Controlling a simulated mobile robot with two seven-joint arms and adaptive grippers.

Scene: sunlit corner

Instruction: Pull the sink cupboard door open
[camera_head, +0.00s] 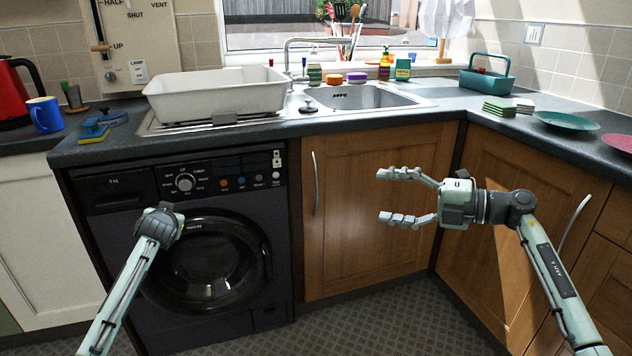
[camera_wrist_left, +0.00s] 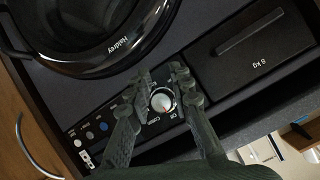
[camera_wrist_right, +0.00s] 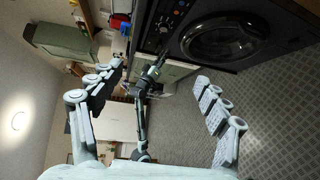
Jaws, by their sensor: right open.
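The sink cupboard door (camera_head: 350,245) is a shut wooden panel under the sink, right of the washing machine. Its curved metal handle (camera_head: 316,183) stands upright near the door's left edge; it also shows in the left wrist view (camera_wrist_left: 33,148). My right gripper (camera_head: 384,195) is wide open and empty in front of the door, to the right of the handle and apart from it. My left gripper (camera_wrist_left: 162,72) is open before the washing machine, with the dial (camera_wrist_left: 162,100) showing between its fingers. In the head view its fingers are hidden behind my left wrist (camera_head: 158,225).
The black washing machine (camera_head: 100,240) stands left of the door. The worktop (camera_head: 440,112) above carries a white basin (camera_head: 215,98), a sink and several small things. Another wooden cupboard door (camera_head: 495,215) stands at right angles on the right. The patterned floor (camera_head: 400,325) is clear.

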